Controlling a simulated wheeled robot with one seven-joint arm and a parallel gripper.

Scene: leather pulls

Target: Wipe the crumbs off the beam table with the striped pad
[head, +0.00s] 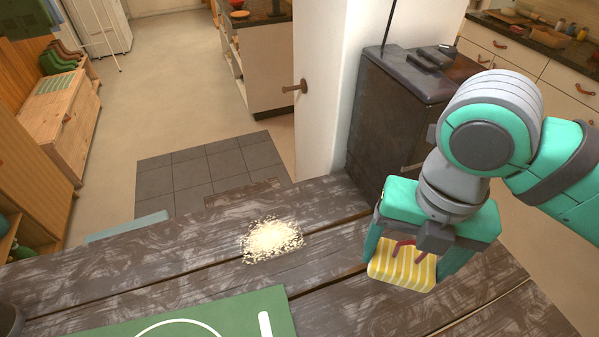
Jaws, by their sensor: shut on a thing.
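The beam table (130,278) is made of dark, worn wooden planks with gaps between them. A pile of pale yellow crumbs (272,239) lies near the table's far edge, at the middle of the head view. My gripper (408,262) is to the right of the crumbs, shut on the yellow-and-white striped pad (402,268). The pad is apart from the crumbs. A dark red strap shows on top of the pad, between the fingers. I cannot tell whether the pad's underside touches the table.
A green mat (250,310) with white markings lies at the table's front, left of the pad. A black cabinet (400,120) and a white door (325,90) stand beyond the table. The planks between crumbs and pad are clear.

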